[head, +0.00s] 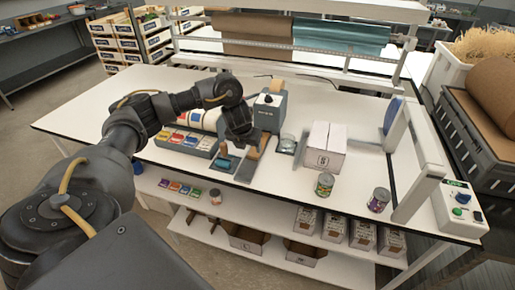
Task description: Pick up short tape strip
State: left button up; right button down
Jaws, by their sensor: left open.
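A grey tape dispenser (268,112) with a tan roll on top stands near the middle of the table. A short brown tape strip (253,154) shows in front of it, at the dispenser's lower front. My left gripper (236,143) comes in from the left and hangs just left of the dispenser, close to the strip. It is open, and I see nothing held in it. Its fingers are small and dark here, so I cannot tell whether they touch the strip. My right gripper is not in view.
A tray of coloured packets (187,139) lies left of the gripper, and a small teal-topped device (224,163) just below it. A white carton (323,146) and two cans (325,184) stand to the right. A white frame (414,160) rises at the table's right end.

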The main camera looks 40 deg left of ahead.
aim_at(252, 158)
pick_arm(q)
jog(key=shift+w+a+f, duration=0.1)
jog(key=shift+w+f, duration=0.1)
jog(key=shift+f, duration=0.35)
jog(key=shift+b+x, duration=0.7)
jog(key=shift+x, duration=1.9)
jog(key=shift+c, duration=0.3)
jog(key=c, duration=1)
